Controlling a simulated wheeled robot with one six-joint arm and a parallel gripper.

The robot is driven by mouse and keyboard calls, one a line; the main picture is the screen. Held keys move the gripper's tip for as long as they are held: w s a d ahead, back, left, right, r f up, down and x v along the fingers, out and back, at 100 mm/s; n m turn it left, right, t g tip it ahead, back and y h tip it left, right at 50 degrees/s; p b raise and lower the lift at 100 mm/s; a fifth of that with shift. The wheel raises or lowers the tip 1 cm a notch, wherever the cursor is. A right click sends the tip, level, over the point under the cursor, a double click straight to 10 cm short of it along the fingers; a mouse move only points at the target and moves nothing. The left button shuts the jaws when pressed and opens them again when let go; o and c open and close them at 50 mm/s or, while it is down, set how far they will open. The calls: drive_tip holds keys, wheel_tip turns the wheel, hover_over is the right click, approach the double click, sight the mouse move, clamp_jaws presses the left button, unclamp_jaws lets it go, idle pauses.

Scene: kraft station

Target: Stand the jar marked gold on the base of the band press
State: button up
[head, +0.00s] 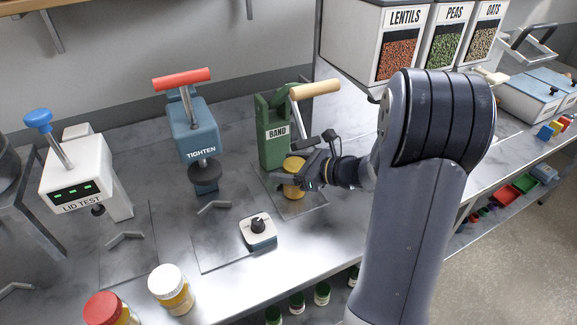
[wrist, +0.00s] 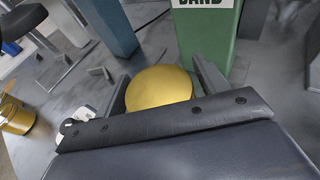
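The gold-lidded jar (head: 293,164) stands upright in front of the green band press (head: 273,135), over the press's flat base plate (head: 311,203). Its round gold lid (wrist: 160,88) shows in the wrist view, with the press column (wrist: 205,38) just behind it. My gripper (head: 291,181) is low at the jar, with one finger on each side of it. The left finger looks close against the jar; a narrow gap seems to show by the right finger. Whether the fingers press on it is unclear. The jar's underside and its marking are hidden.
The press's wooden-handled lever (head: 315,89) is raised above the jar. The blue TIGHTEN press (head: 192,130) and white LID TEST device (head: 80,178) stand to the left. A small knobbed box (head: 259,232) is in front. Red-lidded (head: 107,308) and white-lidded (head: 169,287) jars stand front left.

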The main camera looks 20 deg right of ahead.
drive_tip(key=shift+o, duration=0.3)
drive_tip(key=shift+r, duration=0.15)
drive_tip(key=shift+d+r, duration=0.1)
drive_tip(key=shift+d, duration=0.05)
drive_tip(key=v, duration=1.1)
drive_tip(key=shift+s+d+b, duration=0.2)
drive_tip(key=shift+s+b, duration=0.1)
drive_tip(key=shift+r, duration=0.1)
drive_tip(key=p+x, duration=0.1)
drive_tip(key=x, duration=1.1)
drive_tip(key=shift+w+a, duration=0.1)
drive_tip(key=shift+a, duration=0.1)
drive_tip(key=shift+d+r, duration=0.15)
drive_tip(key=shift+r, duration=0.9)
drive_tip(key=shift+f, duration=0.1)
